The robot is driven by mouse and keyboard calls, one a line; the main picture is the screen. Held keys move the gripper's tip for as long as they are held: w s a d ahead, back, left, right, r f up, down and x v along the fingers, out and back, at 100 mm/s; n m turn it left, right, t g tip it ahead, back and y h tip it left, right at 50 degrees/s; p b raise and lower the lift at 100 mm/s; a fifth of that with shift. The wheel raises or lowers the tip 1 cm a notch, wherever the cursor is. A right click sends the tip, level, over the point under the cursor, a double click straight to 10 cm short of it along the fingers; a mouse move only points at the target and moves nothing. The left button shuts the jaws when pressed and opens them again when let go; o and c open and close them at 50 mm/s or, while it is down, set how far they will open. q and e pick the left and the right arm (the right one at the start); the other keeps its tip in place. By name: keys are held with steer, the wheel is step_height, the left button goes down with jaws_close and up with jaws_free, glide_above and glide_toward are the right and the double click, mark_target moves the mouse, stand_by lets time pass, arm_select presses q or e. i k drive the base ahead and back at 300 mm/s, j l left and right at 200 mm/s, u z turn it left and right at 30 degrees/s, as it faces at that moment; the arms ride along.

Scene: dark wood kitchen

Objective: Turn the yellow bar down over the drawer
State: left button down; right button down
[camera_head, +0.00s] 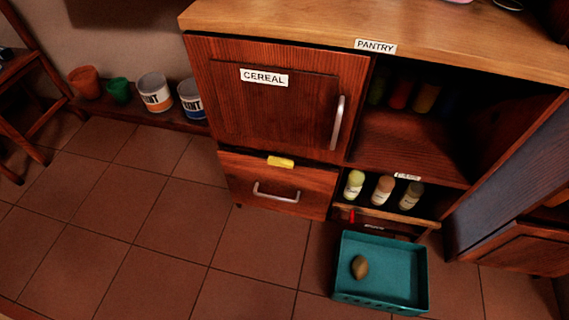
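The yellow bar (280,162) is a small flat piece at the top edge of the drawer (278,186), just under the cereal door (270,112). It lies roughly level, and I cannot tell whether it overlaps the drawer front. The drawer is dark red wood with a curved metal handle (276,194) and looks shut. The cereal door above has a "CEREAL" label and an upright metal handle, and it looks shut. Neither of my grippers shows in the head view.
The open pantry side (405,148) at right holds jars, with several bottles on a lower shelf. A teal basket (422,276) with a brown object inside stands on the floor before it. Paint cans (155,92) and pots line the left wall. Tiled floor before the drawer is clear.

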mark_target(276, 161)
steer(key=l+u, duration=0.15)
steer(key=l, duration=1)
steer(key=k+l+u, duration=0.2)
steer(key=l, duration=0.2)
steer(key=i+j+z, duration=0.2)
steer(key=l, duration=0.1)
